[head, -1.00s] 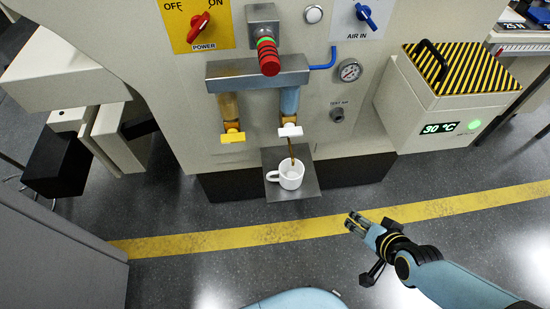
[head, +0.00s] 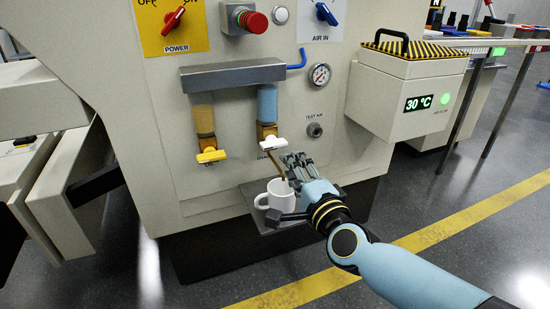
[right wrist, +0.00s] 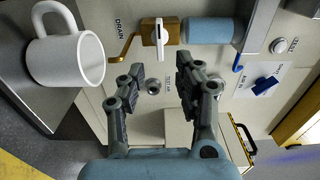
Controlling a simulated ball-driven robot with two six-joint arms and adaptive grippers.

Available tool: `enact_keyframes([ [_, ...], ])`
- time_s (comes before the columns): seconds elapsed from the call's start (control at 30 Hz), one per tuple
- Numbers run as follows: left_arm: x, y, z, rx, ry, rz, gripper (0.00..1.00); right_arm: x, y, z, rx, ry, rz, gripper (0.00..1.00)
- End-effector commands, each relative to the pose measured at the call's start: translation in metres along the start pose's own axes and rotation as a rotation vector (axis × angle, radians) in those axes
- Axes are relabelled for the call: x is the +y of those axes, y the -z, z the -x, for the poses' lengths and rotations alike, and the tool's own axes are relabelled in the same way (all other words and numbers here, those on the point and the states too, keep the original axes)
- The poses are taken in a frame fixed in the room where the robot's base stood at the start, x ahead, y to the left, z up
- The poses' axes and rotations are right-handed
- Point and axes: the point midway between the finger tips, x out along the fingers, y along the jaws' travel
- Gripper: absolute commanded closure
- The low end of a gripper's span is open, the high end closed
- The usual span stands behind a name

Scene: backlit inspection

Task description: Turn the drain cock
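The drain cock's white handle (head: 275,143) sits on a brass body below a blue cylinder on the machine's front. In the right wrist view the white handle (right wrist: 158,38) shows beside the DRAIN lettering, beyond my fingertips. A bent brass spout (head: 278,162) leads down from the cock. A white mug (head: 277,194) stands upright below the spout. My right gripper (head: 296,160) is just below and right of the cock, apart from it. In the right wrist view my right gripper (right wrist: 158,72) is open, with nothing between its fingers. My left gripper is not in view.
The mug rests on a small metal shelf (head: 258,213). A yellow-handled cock (head: 211,156) is to the left. A red button (head: 254,20), a gauge (head: 320,74) and a TEST AIR port (head: 314,130) are nearby. A 30 °C box (head: 410,85) is at the right.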

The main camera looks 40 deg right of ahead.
Motion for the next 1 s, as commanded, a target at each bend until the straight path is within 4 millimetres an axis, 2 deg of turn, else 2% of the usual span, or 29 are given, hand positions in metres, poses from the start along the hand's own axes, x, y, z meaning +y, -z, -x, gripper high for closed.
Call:
enact_keyframes([
  [0.2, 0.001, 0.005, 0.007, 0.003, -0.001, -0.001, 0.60, -0.001, 0.000, -0.045, -0.001, 0.003, 0.002, 0.66],
  [0.43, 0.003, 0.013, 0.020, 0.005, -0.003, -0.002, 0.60, 0.001, 0.000, -0.081, 0.000, -0.001, 0.002, 0.66],
  [0.6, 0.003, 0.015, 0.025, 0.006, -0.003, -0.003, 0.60, 0.001, 0.000, -0.090, -0.001, -0.002, 0.003, 0.66],
  [0.83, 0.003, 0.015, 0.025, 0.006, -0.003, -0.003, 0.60, 0.000, 0.000, -0.091, -0.001, -0.001, 0.003, 0.66],
  [0.87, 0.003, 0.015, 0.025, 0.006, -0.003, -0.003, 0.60, 0.000, 0.000, -0.091, -0.001, -0.001, 0.003, 0.68],
  [1.0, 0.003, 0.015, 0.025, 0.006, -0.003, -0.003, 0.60, 0.000, 0.000, -0.091, -0.001, -0.001, 0.003, 0.86],
])
